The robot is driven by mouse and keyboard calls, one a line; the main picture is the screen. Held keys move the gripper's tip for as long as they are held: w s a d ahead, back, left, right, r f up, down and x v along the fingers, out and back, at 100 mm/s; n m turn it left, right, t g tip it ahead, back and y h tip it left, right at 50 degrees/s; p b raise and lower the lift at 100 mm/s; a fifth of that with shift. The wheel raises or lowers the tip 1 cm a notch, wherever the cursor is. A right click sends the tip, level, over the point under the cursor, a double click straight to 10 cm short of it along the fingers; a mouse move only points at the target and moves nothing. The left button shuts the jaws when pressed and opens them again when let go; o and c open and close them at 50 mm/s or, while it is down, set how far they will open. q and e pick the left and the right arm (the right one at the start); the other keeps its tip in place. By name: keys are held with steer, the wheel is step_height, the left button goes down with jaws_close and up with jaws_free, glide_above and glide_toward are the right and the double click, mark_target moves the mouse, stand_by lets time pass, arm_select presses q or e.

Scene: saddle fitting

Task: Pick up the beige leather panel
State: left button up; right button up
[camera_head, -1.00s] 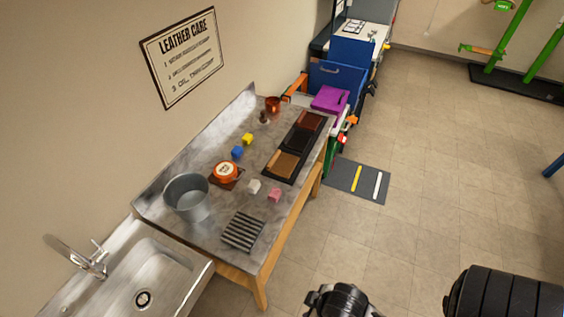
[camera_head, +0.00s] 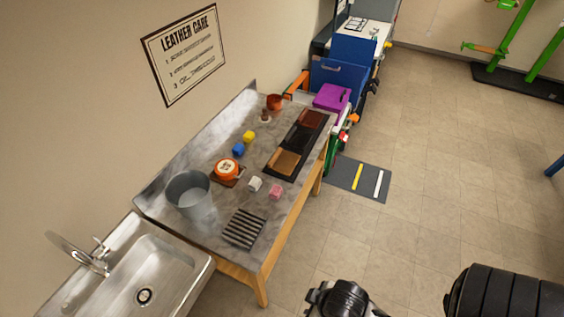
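The beige leather panel (camera_head: 285,161) is a tan rectangle lying flat at the near end of a long dark tray (camera_head: 268,176) on the metal-topped table. A black panel (camera_head: 299,137) lies in the middle of the tray, and a reddish-brown panel (camera_head: 312,117) at its far end. Nothing touches or covers the beige panel. Black parts of my arms show at the bottom edge, right of the table and well away from the tray. I see no gripper fingers.
On the table (camera_head: 213,232) are a grey bucket (camera_head: 189,196), an orange round tin (camera_head: 227,169), a striped dark rack (camera_head: 243,229), several small cubes and a copper-coloured pot (camera_head: 274,102). A sink (camera_head: 150,275) adjoins the near end.

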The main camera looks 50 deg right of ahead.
arm_select(q)
steer(key=shift+o, duration=0.2)
steer(key=shift+d, duration=0.2)
steer(key=o, duration=0.3)
steer(key=shift+o, duration=0.2)
